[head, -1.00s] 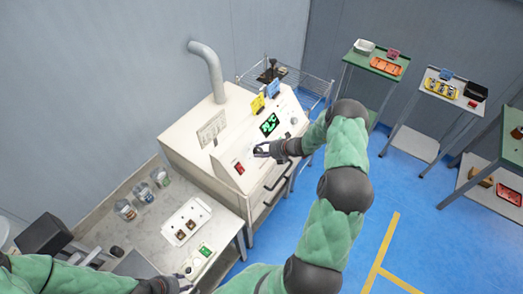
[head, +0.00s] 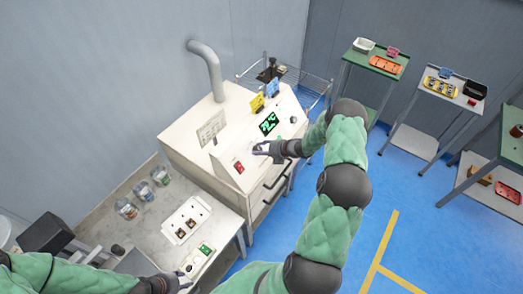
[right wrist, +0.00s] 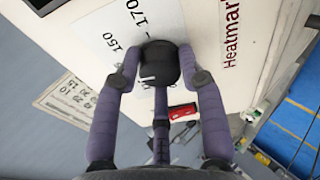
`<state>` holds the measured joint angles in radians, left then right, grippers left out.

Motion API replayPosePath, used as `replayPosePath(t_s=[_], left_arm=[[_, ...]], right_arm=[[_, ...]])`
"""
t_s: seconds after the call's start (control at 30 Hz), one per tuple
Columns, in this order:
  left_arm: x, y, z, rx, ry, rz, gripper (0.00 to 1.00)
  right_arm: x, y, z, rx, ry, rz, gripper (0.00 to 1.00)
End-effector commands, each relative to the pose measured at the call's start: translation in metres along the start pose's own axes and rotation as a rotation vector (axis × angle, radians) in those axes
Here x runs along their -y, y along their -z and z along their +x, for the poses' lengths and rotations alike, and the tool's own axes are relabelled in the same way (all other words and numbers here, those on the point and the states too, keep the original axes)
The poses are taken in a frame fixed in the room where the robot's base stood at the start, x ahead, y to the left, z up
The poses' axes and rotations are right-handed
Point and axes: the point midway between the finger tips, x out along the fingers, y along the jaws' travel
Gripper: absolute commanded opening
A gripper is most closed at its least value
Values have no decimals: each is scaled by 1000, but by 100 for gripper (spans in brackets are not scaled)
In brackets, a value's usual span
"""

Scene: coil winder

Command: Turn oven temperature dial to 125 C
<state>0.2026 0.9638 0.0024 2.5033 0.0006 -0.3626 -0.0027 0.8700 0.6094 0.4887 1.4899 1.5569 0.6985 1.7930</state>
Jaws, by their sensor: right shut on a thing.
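The white oven (head: 190,138) stands against the wall, with a sloped front panel and a green lit display (head: 268,123) ending in °C; its digits are too small to read surely. My right gripper (head: 262,149) is at this panel, below the display. In the right wrist view the black temperature dial (right wrist: 158,64) sits between the fingers of my right gripper (right wrist: 160,75), which is shut on it. The printed marks 150 and 170 show beside the dial; other marks are hidden. My left gripper (head: 178,284) is low over the bench, its fingers unclear.
A red switch (head: 239,167) is on the panel near my right gripper; it also shows in the right wrist view (right wrist: 183,112). A bench (head: 150,225) with jars and a white tray (head: 198,211) stands at left. Blue floor lies right.

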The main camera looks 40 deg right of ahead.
Motion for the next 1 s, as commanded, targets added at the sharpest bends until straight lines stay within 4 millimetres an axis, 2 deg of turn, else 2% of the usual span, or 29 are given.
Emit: replayPosePath(t_s=[0.03, 0.17, 0.2, 0.27, 0.77, 0.87, 1.0], left_arm=[[0, 0, 0, 0, 0, 0, 40], [0, 0, 0, 0, 0, 0, 40], [0, 0, 0, 0, 0, 0, 40], [0, 0, 0, 0, 0, 0, 40], [0, 0, 0, 0, 0, 0, 40], [0, 0, 0, 0, 0, 0, 40], [0, 0, 0, 0, 0, 0, 40]], right_arm=[[7, 13, 4, -21, 8, 10, 7], [7, 13, 4, -22, 8, 9, 7], [7, 13, 4, -22, 7, 9, 49], [6, 13, 4, -22, 7, 9, 63], [2, 5, 0, -8, 2, 2, 63], [2, 4, -9, -6, 2, 2, 63], [2, 3, -31, -4, 3, 2, 63]])
